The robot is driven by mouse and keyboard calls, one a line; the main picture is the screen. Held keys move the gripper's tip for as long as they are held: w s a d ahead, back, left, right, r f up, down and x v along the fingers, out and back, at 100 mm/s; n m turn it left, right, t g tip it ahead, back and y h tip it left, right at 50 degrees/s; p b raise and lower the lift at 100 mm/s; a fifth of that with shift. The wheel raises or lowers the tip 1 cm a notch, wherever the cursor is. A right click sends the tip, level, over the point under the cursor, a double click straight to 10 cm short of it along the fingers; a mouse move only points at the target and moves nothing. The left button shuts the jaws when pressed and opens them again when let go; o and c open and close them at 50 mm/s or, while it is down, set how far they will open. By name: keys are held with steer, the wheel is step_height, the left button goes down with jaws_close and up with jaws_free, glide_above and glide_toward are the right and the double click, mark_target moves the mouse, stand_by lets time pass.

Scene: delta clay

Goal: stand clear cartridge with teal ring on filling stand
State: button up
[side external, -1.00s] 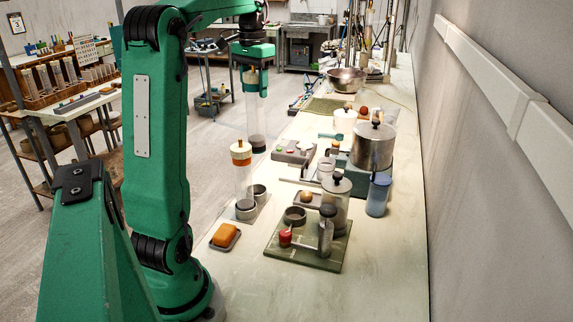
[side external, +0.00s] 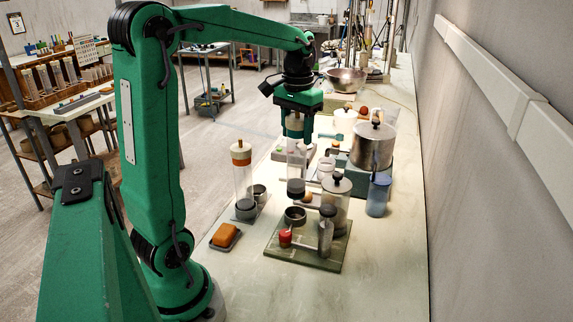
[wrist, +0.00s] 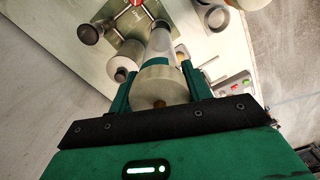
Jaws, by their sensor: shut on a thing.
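My gripper (side external: 297,135) is shut around the upper part of the clear cartridge (side external: 296,168). The cartridge hangs upright with a dark grey lower end. Its teal band shows in the wrist view (wrist: 153,60), near the pale round top between my fingers. In the side view the fingers hide most of the upper end. The green base plate (side external: 328,262), apparently the filling stand, carries an open grey ring cup (side external: 295,216). The cartridge's lower end appears just above this cup; whether it is exactly centred or touching, I cannot tell.
A red knob (side external: 285,238) and a metal cylinder (side external: 325,236) stand on the plate's front. A clear cartridge with an orange band (side external: 242,177) stands at left. A metal pot (side external: 373,146) and blue cup (side external: 378,195) stand farther right.

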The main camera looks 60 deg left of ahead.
mark_target(297, 160)
steer(key=shift+f, duration=4.3)
steer(key=o, duration=1.4)
